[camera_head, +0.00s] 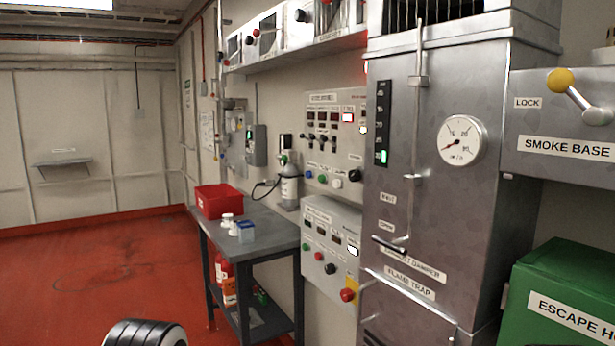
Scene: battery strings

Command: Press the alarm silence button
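The lower control panel (331,240) has small knobs, displays and a red knob on a yellow base (348,294). The labels are too small to read, so I cannot tell which control is the alarm silence button. Neither of my grippers shows in the head view.
A grey metal table (262,232) with a red bin (217,201) stands left of the panels. A tall steel cabinet (440,210) with a gauge (462,141) and a green box (565,290) are at right. Red floor (90,270) is open at left.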

